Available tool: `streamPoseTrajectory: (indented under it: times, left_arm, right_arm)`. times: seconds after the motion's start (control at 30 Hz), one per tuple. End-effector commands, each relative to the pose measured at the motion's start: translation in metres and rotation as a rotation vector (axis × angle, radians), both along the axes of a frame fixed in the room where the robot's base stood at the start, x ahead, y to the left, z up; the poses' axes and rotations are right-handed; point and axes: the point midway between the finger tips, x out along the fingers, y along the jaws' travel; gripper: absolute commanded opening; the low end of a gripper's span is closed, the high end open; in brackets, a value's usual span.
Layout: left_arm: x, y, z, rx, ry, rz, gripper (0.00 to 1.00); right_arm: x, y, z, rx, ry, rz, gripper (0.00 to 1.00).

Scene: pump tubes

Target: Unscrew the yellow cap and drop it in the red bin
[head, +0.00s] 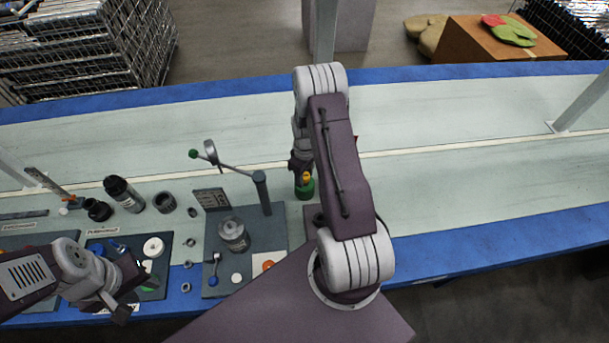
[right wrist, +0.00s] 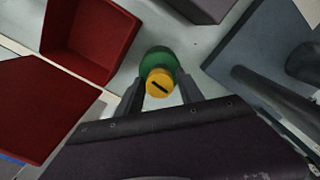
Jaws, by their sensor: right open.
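The yellow cap (right wrist: 160,83) sits on top of a green container (right wrist: 157,58) in the right wrist view. In the head view the yellow cap (head: 305,178) and green container (head: 304,190) show just left of my right arm. My right gripper (right wrist: 159,92) is open, with one finger on each side of the cap; I cannot tell whether they touch it. The red bin (right wrist: 92,38) is to the left in the right wrist view, and my right arm hides nearly all of it in the head view. My left gripper (head: 122,300) is at the lower left; its jaws are unclear.
A dark board (head: 272,236) with a lever press (head: 262,192) and a metal jar (head: 234,234) stands left of the green container. The table's right side (head: 480,170) is clear.

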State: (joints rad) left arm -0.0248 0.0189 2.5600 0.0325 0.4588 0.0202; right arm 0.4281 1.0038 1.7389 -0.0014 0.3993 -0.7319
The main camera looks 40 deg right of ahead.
Motion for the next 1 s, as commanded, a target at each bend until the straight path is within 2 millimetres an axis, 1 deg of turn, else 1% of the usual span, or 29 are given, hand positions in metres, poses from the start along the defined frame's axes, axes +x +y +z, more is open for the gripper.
streamPoseTrajectory:
  times: [0.03,0.1,0.27,0.43,0.5,0.6,0.8,0.93,0.97,1.0]
  left_arm:
    - [0.0000,0.0000,0.0029,0.000,0.000,0.000,0.36]
    - [0.0000,0.0000,0.0037,0.000,0.000,0.000,0.36]
    - [0.0000,0.0000,0.0038,0.000,0.000,0.000,0.36]
    - [0.0000,-0.0001,0.0075,0.000,0.000,0.000,0.36]
    - [0.0000,-0.0001,0.0075,0.000,0.000,0.000,0.36]
    - [0.0000,-0.0001,0.0076,0.000,0.000,0.000,0.36]
    - [0.0001,0.0000,0.0112,0.000,0.000,0.000,0.36]
    - [0.0000,0.0000,0.0111,0.000,0.000,0.000,0.36]
    - [0.0000,0.0000,0.0116,0.000,0.000,0.000,0.36]
    - [0.0000,-0.0001,0.0127,0.000,0.000,0.000,0.36]
  right_arm:
    - [0.0000,0.0000,0.0015,0.000,0.000,-0.076,0.44]
    - [0.0000,-0.0001,0.0012,0.000,0.000,-0.169,0.44]
    - [0.0002,-0.0002,0.0006,0.000,0.000,-0.237,0.44]
    - [0.0000,-0.0002,0.0012,0.000,0.000,-0.480,0.44]
    - [0.0000,-0.0002,0.0007,0.000,0.000,-0.532,0.44]
    - [0.0000,-0.0002,0.0005,0.000,0.000,-0.558,0.44]
    - [-0.0003,-0.0002,0.0007,0.000,0.001,-0.828,0.44]
    - [-0.0001,-0.0003,0.0003,0.001,0.000,-0.872,0.44]
    - [-0.0001,-0.0003,0.0005,0.000,0.000,-0.896,0.44]
    - [-0.0002,-0.0002,0.0009,0.000,0.000,-0.956,0.44]
